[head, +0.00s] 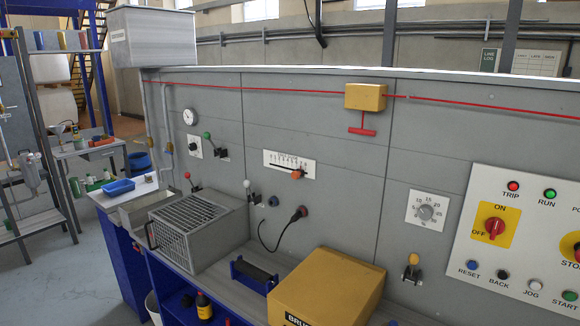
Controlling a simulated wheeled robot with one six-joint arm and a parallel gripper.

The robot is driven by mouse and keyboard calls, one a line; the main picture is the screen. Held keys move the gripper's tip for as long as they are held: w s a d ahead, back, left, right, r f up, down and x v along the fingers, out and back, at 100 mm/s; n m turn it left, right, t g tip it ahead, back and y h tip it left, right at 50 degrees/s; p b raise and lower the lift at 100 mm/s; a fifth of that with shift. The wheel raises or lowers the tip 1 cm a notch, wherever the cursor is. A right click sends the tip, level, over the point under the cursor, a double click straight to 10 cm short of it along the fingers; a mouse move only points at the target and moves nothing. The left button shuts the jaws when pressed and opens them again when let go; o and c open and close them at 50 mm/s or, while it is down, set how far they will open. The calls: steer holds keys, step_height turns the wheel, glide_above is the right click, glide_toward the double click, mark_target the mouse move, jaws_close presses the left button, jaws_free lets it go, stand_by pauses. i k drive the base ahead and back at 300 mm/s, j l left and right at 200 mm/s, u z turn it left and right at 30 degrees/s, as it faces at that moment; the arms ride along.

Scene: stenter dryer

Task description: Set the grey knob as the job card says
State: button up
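The grey knob (426,212) sits on a white square plate with a printed number scale around it, on the grey machine panel right of centre. The knob's pointer is too small to read surely. No job card can be made out for certain; a pale sheet (537,62) with small print hangs at the upper right, its text unreadable. My gripper is not in this view.
A yellow box (326,288) stands on the bench below and left of the knob. A yellow-topped lever (412,268) juts out under it. The control panel (520,238) with switches and lamps is at right. A wire cage (196,232) stands at left.

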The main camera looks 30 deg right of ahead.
mark_target(425, 211)
steer(key=z, duration=1.95)
